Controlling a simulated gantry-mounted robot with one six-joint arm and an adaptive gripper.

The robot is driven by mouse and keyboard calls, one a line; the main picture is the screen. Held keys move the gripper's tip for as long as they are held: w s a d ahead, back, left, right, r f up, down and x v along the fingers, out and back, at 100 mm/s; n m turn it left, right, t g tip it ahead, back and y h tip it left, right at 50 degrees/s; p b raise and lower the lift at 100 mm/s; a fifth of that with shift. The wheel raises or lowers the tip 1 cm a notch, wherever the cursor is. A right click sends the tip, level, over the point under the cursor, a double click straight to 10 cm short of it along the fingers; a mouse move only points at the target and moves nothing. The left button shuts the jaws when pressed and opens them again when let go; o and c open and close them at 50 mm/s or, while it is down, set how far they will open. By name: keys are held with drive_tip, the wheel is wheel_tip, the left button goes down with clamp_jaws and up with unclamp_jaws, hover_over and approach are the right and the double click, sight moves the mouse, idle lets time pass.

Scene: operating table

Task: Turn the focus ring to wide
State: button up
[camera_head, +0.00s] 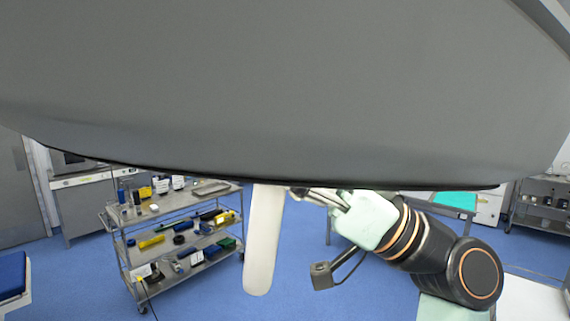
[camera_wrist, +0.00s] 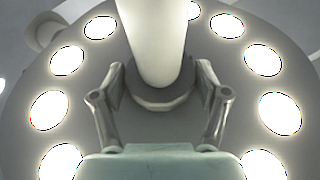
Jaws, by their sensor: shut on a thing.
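The surgical lamp head (camera_head: 280,90) is a large grey dome that fills the upper part of the head view. In the wrist view its underside (camera_wrist: 75,110) shows a circle of bright round lights. A white handle (camera_head: 263,240) hangs from its middle, and it also shows in the wrist view (camera_wrist: 157,40). The grey focus ring (camera_wrist: 162,101) sits around the handle's base. My gripper (camera_wrist: 162,85) has one finger on each side of the ring and is shut on it. In the head view my gripper (camera_head: 300,192) is right of the handle, its fingertips partly hidden by the lamp rim.
A metal trolley (camera_head: 125,255) with bottles and coloured items stands at the left. Blue floor (camera_head: 215,300) is open below the handle.

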idle(0.3)
drive_tip(key=o, duration=1.2)
drive_tip(key=shift+c, duration=0.2)
drive_tip(key=v, duration=1.2)
